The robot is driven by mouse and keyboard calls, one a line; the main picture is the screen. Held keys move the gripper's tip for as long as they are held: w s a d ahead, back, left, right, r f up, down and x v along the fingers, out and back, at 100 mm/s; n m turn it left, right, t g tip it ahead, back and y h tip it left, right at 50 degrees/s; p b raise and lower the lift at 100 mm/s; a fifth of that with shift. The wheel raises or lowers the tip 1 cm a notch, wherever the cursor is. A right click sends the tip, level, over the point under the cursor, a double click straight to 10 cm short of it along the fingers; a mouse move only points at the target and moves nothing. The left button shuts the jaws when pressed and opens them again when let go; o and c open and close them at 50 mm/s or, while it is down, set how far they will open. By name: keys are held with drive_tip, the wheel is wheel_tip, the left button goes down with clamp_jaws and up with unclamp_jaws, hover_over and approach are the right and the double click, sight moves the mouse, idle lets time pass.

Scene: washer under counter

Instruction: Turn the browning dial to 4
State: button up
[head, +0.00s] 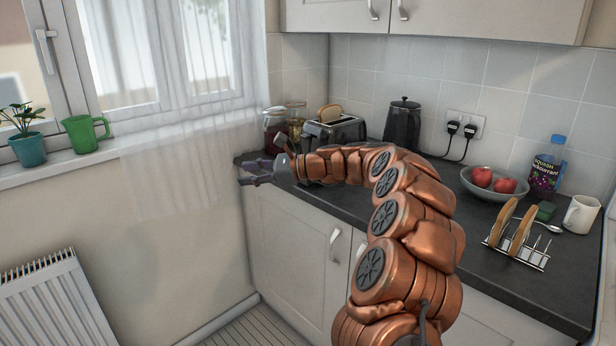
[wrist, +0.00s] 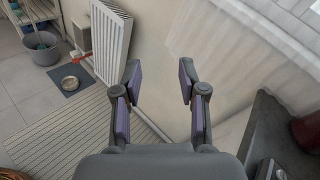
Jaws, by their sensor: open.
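The toaster (head: 337,130) stands on the counter near the back left corner, with a slice of bread (head: 330,113) sticking out of its top. Its browning dial cannot be made out; my arm crosses in front of the toaster's lower part. My gripper (head: 243,174) is left of the toaster, at the counter's left end near the curtain. In the wrist view my gripper (wrist: 158,82) is open, with nothing between its fingers, above the floor beside the counter.
Jars (head: 274,124) stand left of the toaster and a black kettle (head: 403,125) right of it. A fruit bowl (head: 490,186) and a toast rack (head: 517,246) are further right. The sheer curtain (head: 175,165) hangs close to my gripper. A radiator (wrist: 110,40) is on the wall.

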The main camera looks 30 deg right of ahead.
drive_tip(key=w+d+f+m+t+h+b, duration=0.1)
drive_tip(key=d+f+m+t, duration=0.1)
drive_tip(key=d, duration=0.6)
drive_tip(key=w+d+f+m+t+h+b, duration=0.1)
drive_tip(key=d+f+m+t+h, duration=0.1)
drive_tip(key=d, duration=0.7)
drive_tip(key=w+d+f+m+t+h+b, duration=0.1)
drive_tip(key=d+f+m, duration=0.3)
drive_tip(key=d, duration=0.5)
drive_tip(key=shift+d+f+m+t+h, duration=0.15)
drive_tip(key=shift+m+t+h, duration=0.45)
drive_tip(key=shift+m+t, duration=0.15)
drive_tip(key=shift+x, duration=3.75)
drive_tip(key=shift+c, duration=0.2)
clamp_jaws()
